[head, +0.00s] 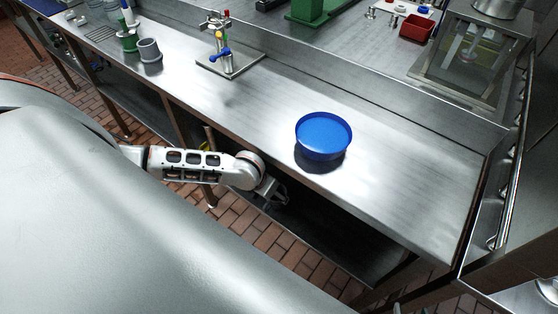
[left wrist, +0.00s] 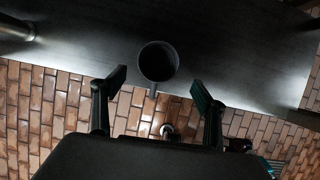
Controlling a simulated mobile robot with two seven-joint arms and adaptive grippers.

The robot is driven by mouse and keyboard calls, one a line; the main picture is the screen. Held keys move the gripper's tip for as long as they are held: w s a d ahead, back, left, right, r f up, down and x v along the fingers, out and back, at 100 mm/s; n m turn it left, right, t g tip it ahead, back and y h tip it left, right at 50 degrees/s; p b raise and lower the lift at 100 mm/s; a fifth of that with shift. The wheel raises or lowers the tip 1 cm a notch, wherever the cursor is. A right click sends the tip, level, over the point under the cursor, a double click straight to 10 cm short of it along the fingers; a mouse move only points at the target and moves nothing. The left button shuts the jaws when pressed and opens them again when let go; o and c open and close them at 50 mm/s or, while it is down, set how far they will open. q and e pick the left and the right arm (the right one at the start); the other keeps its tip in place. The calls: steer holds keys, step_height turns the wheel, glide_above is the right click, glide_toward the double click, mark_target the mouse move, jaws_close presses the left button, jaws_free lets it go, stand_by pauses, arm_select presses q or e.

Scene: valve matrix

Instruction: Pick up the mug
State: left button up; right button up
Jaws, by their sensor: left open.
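A dark mug (left wrist: 158,64) stands near the edge of a dark flat surface in the left wrist view, its handle toward me. My left gripper (left wrist: 158,82) is open, one finger on each side of the mug's handle in the picture, with gaps to both. I see no contact.
A blue bowl (head: 323,137) sits on the steel counter (head: 400,190). A valve stand (head: 230,64) stands farther left, with a green-based item (head: 129,42) beyond it. A red bin (head: 416,28) and a glass-sided box (head: 465,50) are at the back right. The brick floor (head: 235,220) lies below.

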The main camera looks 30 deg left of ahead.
mark_target(273, 201)
arm_select(q)
steer(key=x, duration=0.2)
steer(key=b+x, duration=0.1)
steer(key=x, duration=0.1)
steer(key=b+x, duration=0.1)
steer(key=x, duration=0.1)
steer(key=shift+a+f, duration=0.3)
steer(key=shift+w+f, duration=0.15)
steer(key=shift+f, duration=0.15)
steer(key=shift+w+f, duration=0.1)
steer(key=shift+f, duration=0.05)
steer(key=c, duration=1.1)
arm_select(e)
steer(key=shift+w+d+f, duration=0.1)
steer(key=shift+w+f, duration=0.3)
steer(key=shift+f, duration=0.2)
